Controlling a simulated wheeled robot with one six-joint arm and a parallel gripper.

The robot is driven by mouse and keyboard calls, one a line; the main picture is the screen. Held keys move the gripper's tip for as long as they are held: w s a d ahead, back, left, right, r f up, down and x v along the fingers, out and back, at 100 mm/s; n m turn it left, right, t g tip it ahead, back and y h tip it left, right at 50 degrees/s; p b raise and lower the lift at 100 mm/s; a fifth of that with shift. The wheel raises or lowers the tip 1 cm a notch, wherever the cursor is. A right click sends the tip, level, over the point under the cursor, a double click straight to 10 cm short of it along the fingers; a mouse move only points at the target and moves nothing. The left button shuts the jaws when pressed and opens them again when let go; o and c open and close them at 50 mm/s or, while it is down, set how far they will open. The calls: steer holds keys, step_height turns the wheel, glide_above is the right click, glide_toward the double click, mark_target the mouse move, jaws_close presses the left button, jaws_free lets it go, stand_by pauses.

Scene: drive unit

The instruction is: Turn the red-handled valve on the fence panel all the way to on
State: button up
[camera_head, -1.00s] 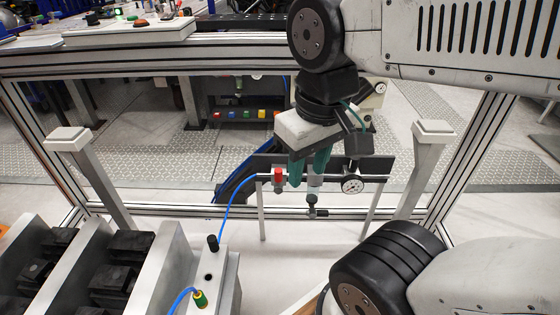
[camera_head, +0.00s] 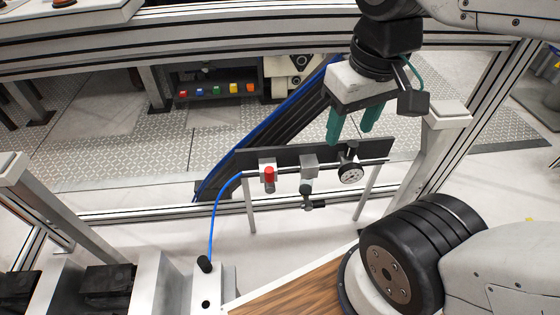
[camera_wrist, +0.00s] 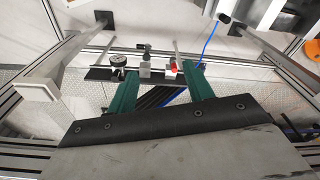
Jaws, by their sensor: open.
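The red-handled valve (camera_head: 269,174) sits at the left end of a pipe assembly on a dark panel (camera_head: 247,158), raised on thin posts. The red part also shows in the wrist view (camera_wrist: 174,67). My gripper (camera_head: 350,136) has green fingers, open and empty. In the head view it appears above and to the right of the valve, near the gauge end. In the wrist view the fingers (camera_wrist: 161,88) are spread, with the panel beyond them. The valve appears near the right finger, with clear space between. Whether the handle is at on or off, I cannot tell.
A round gauge (camera_head: 350,173) and a grey fitting with a black-ended stem (camera_head: 308,190) share the pipe. A blue hose (camera_head: 214,215) runs from its left end to a grey block. Aluminium posts (camera_head: 443,135) and rails frame the area.

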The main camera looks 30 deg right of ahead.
steer(key=w+f+n, duration=0.1)
steer(key=w+f, duration=0.3)
steer(key=w, duration=0.7)
steer(key=n+g, duration=0.1)
steer(key=n, duration=0.3)
glide_above(269, 169)
step_height(269, 169, down, 30)
steer(key=shift+s+f, duration=0.15)
steer(key=shift+f, duration=0.1)
step_height(269, 169, down, 8)
steer(key=shift+f, duration=0.15)
jaws_close()
